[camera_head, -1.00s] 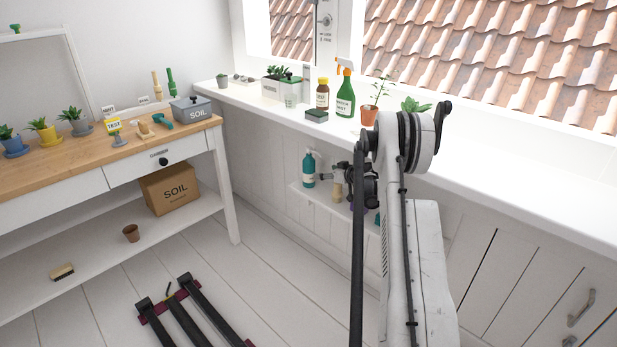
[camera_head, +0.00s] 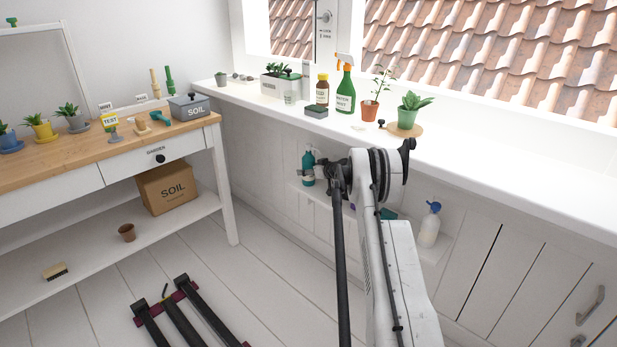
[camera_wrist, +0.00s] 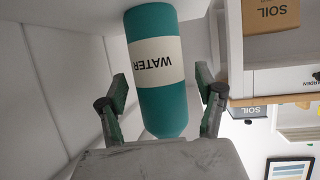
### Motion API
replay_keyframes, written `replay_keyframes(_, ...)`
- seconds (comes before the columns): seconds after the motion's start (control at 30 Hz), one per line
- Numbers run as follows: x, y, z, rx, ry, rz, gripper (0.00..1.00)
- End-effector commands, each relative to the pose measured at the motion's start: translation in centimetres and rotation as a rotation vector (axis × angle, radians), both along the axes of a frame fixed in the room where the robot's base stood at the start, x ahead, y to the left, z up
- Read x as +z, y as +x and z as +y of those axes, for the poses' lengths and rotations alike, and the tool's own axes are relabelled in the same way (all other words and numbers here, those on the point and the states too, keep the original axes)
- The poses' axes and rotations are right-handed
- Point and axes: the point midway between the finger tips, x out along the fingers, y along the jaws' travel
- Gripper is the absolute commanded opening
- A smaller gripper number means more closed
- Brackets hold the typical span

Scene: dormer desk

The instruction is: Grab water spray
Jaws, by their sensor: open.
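A teal bottle labelled WATER (camera_wrist: 160,102) appears upside down in the wrist view, between the spread fingers of my gripper (camera_wrist: 162,88). Its top end is out of that view. In the head view a teal bottle (camera_head: 308,171) stands upright on the low shelf under the window sill, partly covered by my gripper (camera_head: 322,172). My gripper is open, and I cannot tell whether either finger touches the bottle. A green spray bottle (camera_head: 345,90) with an orange trigger stands on the sill, away from my gripper.
A white bottle with a blue top (camera_head: 429,226) stands right of my arm at the low shelf. The sill (camera_head: 480,163) above holds plants, a brown bottle (camera_head: 322,91) and a planter (camera_head: 275,86). A wooden desk (camera_head: 75,160) is at left. The floor between is mostly clear.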

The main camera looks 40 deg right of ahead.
Motion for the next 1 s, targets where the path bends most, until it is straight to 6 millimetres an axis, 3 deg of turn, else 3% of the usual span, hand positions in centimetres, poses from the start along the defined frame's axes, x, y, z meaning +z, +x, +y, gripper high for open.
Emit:
replay_keyframes(0.3,-0.14,0.5,0.0,-0.001,0.0,0.0,0.68)
replay_keyframes(0.8,-0.14,0.49,0.01,0.0,0.0,0.0,0.01)
replay_keyframes(1.0,-0.05,0.5,0.0,0.0,0.0,-0.001,0.01)
